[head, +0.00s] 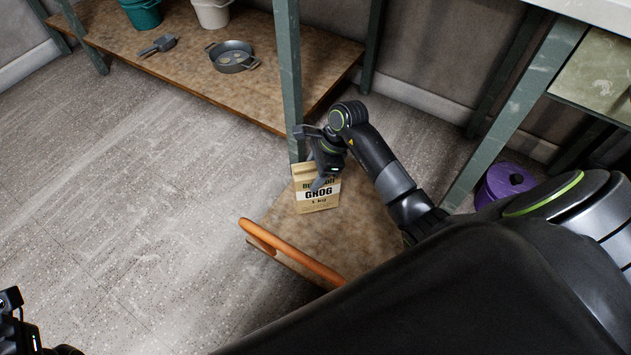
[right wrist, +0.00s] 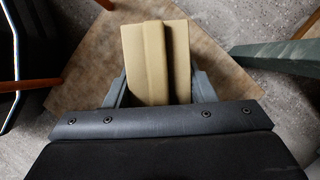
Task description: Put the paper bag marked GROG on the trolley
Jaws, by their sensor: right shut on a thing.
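The paper bag marked GROG (head: 317,201) is upright, tan with a pale label. It shows over the far end of the trolley (head: 310,234), a brown board with an orange handle (head: 300,255). My right gripper (head: 322,176) is shut on the bag's upper part. In the right wrist view the bag (right wrist: 155,55) sits between the two fingers (right wrist: 158,88), with the trolley board (right wrist: 85,70) behind it. I cannot tell whether the bag's base touches the board. Part of my left arm's end (head: 14,318) shows at the lower left; its fingers are not clear.
A green post (head: 290,80) of the shelf unit stands close behind the bag. The low shelf (head: 190,50) holds a pan (head: 232,56), a scoop (head: 158,45) and pots. The floor at left is clear.

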